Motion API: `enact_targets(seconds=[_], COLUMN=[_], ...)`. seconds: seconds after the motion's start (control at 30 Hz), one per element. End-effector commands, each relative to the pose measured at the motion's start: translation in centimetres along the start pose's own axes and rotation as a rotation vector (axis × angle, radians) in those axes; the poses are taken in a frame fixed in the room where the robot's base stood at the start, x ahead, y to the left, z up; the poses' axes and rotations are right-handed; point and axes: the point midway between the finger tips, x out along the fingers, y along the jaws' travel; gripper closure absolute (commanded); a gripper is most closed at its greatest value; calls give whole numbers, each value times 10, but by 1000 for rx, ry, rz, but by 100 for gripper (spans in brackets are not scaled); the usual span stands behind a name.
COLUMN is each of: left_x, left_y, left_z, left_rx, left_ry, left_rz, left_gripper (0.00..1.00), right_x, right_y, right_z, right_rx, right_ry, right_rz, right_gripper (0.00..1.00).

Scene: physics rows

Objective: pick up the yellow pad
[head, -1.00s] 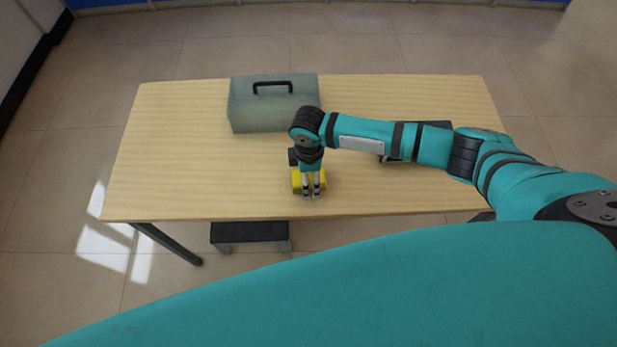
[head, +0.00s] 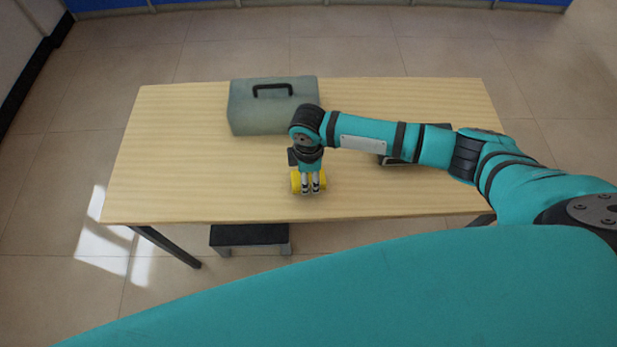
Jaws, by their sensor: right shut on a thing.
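The yellow pad (head: 295,182) is near the front middle of the wooden table, partly hidden by my right gripper. My right gripper (head: 311,190) points down at the pad and is shut on it, with yellow showing on both sides of the fingers. I cannot tell whether the pad touches the table or is slightly above it. My left gripper is not in view.
A grey-green toolbox (head: 272,107) with a black handle stands behind the gripper on the wooden table (head: 180,160). A dark object (head: 436,127) is partly hidden behind my right arm. A dark step stool (head: 249,235) is below the front edge. The table's left side is clear.

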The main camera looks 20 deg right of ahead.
Motion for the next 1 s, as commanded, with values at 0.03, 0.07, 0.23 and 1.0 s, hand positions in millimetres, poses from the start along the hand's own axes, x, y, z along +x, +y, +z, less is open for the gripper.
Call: enact_targets(seconds=[0.03,0.07,0.23,1.0], left_x=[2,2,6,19], left_y=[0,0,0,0], left_z=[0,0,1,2], left_rx=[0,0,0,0], left_ry=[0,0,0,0], left_rz=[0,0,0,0], left_gripper=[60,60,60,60], right_x=[-5,-9,-23,-38], right_y=[1,1,-16,-158], right_z=[0,0,-2,-16], right_rx=[0,-1,-4,0], right_ry=[2,3,1,1], right_rz=[2,3,-3,0], right_gripper=[81,81,81,81])
